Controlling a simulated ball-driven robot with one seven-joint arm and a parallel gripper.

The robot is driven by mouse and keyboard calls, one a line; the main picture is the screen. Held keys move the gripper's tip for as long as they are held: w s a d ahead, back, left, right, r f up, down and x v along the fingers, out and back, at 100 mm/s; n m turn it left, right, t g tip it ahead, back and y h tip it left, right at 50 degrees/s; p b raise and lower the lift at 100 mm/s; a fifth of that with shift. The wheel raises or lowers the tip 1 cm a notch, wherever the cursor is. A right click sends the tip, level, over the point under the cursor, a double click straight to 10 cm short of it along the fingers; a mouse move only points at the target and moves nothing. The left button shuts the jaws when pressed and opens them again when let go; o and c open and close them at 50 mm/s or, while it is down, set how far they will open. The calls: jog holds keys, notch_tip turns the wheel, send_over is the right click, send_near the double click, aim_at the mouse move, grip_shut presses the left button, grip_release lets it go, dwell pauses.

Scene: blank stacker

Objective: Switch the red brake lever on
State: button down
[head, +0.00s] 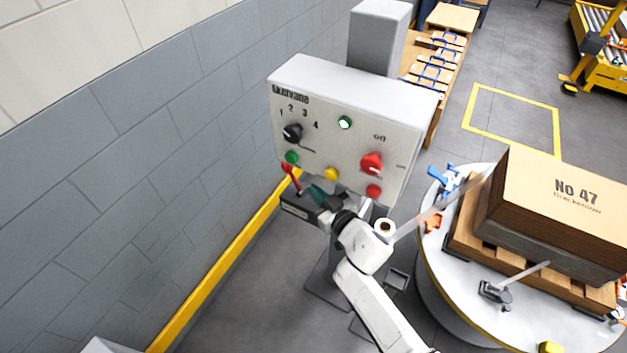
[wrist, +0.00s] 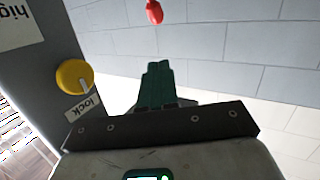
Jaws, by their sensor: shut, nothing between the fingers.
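The red brake lever (head: 291,177) stands on a small dark box at the lower left of the control panel (head: 350,110). In the head view it leans up and to the left. Its red knob (wrist: 154,11) shows at the top edge of the wrist view, ahead of the fingertips and apart from them; its shaft is not visible there. My gripper (head: 314,191) is just to the right of the lever in the head view. Its teal fingers, also in the wrist view (wrist: 158,66), are shut together and empty. Whether they touch the lever's base cannot be told.
The panel carries a black dial (head: 292,132), a red rotary switch (head: 371,163), and green, yellow and red buttons. A yellow knob (wrist: 73,75) with a "lock" label is left of my fingers. A grey wall (head: 130,170) stands left; a round table (head: 455,290) with a box stands right.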

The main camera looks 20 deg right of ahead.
jog(key=s+d+f+m+g+h+b, duration=0.1)
jog(key=s+d+f+m+g+h, duration=0.25)
jog(key=s, duration=0.45)
jog(key=s+d+f+m+g+h+b, duration=0.1)
jog(key=s+d+f+m+g+h, duration=0.2)
jog(key=s+d, duration=0.35)
jog(key=s+d+r+n+g+y, duration=0.1)
jog(key=s+g, duration=0.7)
jog(key=s, duration=1.8)
jog(key=shift+s+d+r+b, duration=0.2)
jog(key=shift+d+r+b, duration=0.15)
jog(key=shift+d+r, duration=0.4)
jog(key=c, duration=1.8)
grip_release()
